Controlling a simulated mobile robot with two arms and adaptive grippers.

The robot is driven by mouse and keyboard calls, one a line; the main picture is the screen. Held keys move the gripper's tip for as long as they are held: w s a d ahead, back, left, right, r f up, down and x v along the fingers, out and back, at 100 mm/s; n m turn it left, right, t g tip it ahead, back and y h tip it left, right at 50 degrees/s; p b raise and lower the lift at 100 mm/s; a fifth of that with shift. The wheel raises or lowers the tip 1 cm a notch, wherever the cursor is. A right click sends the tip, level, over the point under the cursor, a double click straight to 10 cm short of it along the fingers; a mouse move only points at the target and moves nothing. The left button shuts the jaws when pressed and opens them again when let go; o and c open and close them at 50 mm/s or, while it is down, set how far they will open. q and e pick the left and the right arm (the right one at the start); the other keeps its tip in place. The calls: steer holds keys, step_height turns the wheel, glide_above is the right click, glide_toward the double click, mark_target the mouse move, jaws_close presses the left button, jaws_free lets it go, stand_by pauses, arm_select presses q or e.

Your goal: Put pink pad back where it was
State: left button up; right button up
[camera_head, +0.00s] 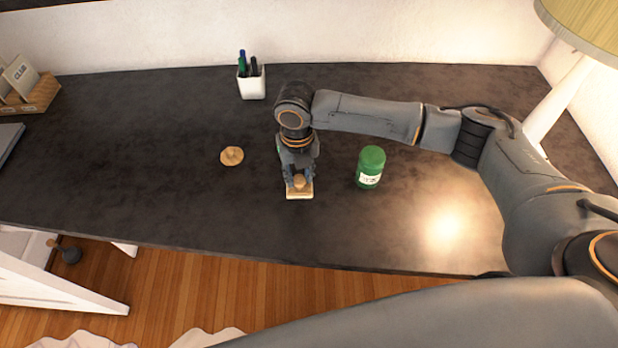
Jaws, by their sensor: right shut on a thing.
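My right gripper (298,181) points down at the middle of the dark desk (150,190). It is shut on a small tan, wooden-looking thing (299,192) with a rounded knob and a flat, pale base. The gripper partly hides this thing. The base is low at the desk surface, but I cannot tell whether it touches it. I see no clearly pink pad; whether the pale base is part of one, I cannot tell. My left gripper is not in view.
A round tan wooden thing (231,156) lies left of the gripper. A green jar (370,169) stands to the right. A white cup of pens (251,83) is at the back. A lamp (565,92) stands at the far right. The desk's left side is mostly clear.

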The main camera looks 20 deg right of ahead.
steer(key=d+f, duration=0.1)
steer(key=f, duration=0.1)
steer(key=w+d+f+p, duration=0.1)
steer(key=f, duration=0.1)
steer(key=w+d+f+p, duration=0.1)
steer(key=f, duration=0.2)
steer(key=shift+f, duration=0.1)
steer(key=shift+w+f, duration=0.1)
steer(key=shift+f, duration=0.3)
steer(key=o, duration=1)
